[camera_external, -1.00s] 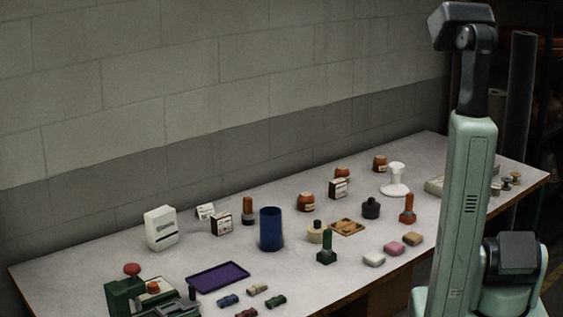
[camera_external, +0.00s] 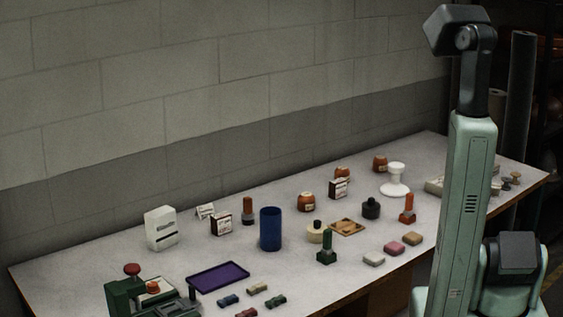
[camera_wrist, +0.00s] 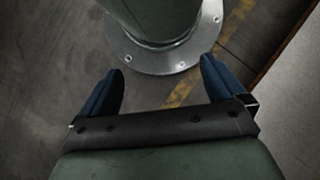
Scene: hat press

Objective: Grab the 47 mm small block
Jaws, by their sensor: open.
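My gripper (camera_wrist: 161,66) is open and empty in the wrist view, its two blue fingers wide apart above the floor and my own round base. It does not show in the external view. No label reading 47 mm is legible, so I cannot tell which piece is the 47 mm small block. Small pieces on the table include a white block (camera_external: 374,260), a pink block (camera_external: 394,248) and a brown block (camera_external: 412,239). Smaller dark blue (camera_external: 228,300), tan (camera_external: 257,288) and green (camera_external: 276,301) pieces lie near the front edge.
The table (camera_external: 90,265) also bears a purple tray (camera_external: 218,277), a blue cylinder (camera_external: 270,230), a green press (camera_external: 130,298), a white box (camera_external: 161,228), a green-handled stamp (camera_external: 326,248) and several jars. In the wrist view, the table edge (camera_wrist: 285,45) is at the right.

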